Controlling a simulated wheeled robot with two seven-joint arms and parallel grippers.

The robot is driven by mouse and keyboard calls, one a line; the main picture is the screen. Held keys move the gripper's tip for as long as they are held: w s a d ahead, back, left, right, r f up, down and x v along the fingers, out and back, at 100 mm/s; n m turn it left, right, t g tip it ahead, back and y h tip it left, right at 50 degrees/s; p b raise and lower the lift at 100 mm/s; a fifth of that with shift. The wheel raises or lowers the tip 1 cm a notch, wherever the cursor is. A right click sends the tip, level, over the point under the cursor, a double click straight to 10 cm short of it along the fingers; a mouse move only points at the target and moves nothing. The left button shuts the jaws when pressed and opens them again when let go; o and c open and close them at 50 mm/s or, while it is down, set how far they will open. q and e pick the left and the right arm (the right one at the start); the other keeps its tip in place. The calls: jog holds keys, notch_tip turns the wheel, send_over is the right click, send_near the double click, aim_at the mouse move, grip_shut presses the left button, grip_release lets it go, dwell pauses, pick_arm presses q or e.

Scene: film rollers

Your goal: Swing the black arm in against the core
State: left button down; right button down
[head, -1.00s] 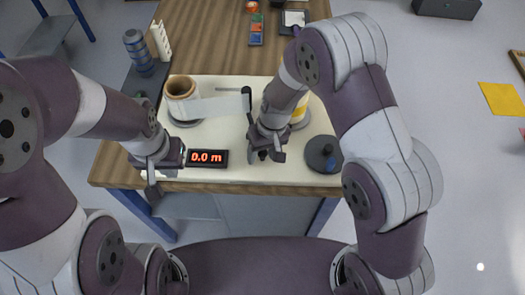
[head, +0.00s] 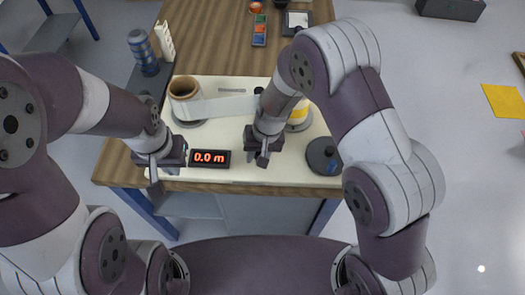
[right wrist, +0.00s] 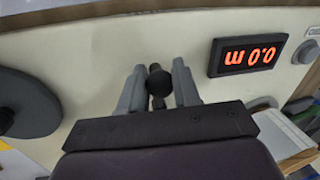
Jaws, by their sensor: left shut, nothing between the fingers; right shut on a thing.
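My right gripper (head: 262,157) is over the middle of the white board. In the right wrist view its fingers (right wrist: 158,88) are shut on a black ball-shaped knob (right wrist: 157,78). The black arm's dark far end (head: 258,90) shows just left of my right arm in the head view; the rest is hidden. A white and yellow core (head: 301,112) stands on the right, partly behind my right arm. The gap between arm and core is hidden. A brown-topped film roll (head: 184,88) stands at left, with a pale strip (head: 225,107) running right. My left gripper (head: 155,170) is shut and empty at the board's left front.
A red-lit display reading 0.0 m (head: 209,158) lies at the front of the board, between my grippers. A dark round disc (head: 323,156) sits at the right of the board. A blue-grey cylinder (head: 143,52) and a white rack (head: 165,41) stand back left.

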jog(key=shift+w+a+r+m+p, duration=0.1)
jog(key=shift+a+m+p, duration=0.25)
jog(key=shift+m, duration=0.15)
jog(key=shift+w+a+r+m+p, duration=0.1)
jog(key=shift+a+m+p, duration=0.25)
jog(key=shift+m, duration=0.15)
jog(key=shift+w+a+m+t+p, duration=0.15)
jog(key=shift+a+m+t+p, duration=0.35)
jog(key=shift+m, duration=0.4)
jog(key=shift+f, duration=0.1)
jog(key=c, duration=0.8)
grip_release()
jog(key=shift+c, duration=0.2)
jog(key=w+v, duration=0.1)
jog(key=v, duration=1.1)
jog(key=shift+s+r+p, duration=0.3)
jog(key=shift+s, duration=0.2)
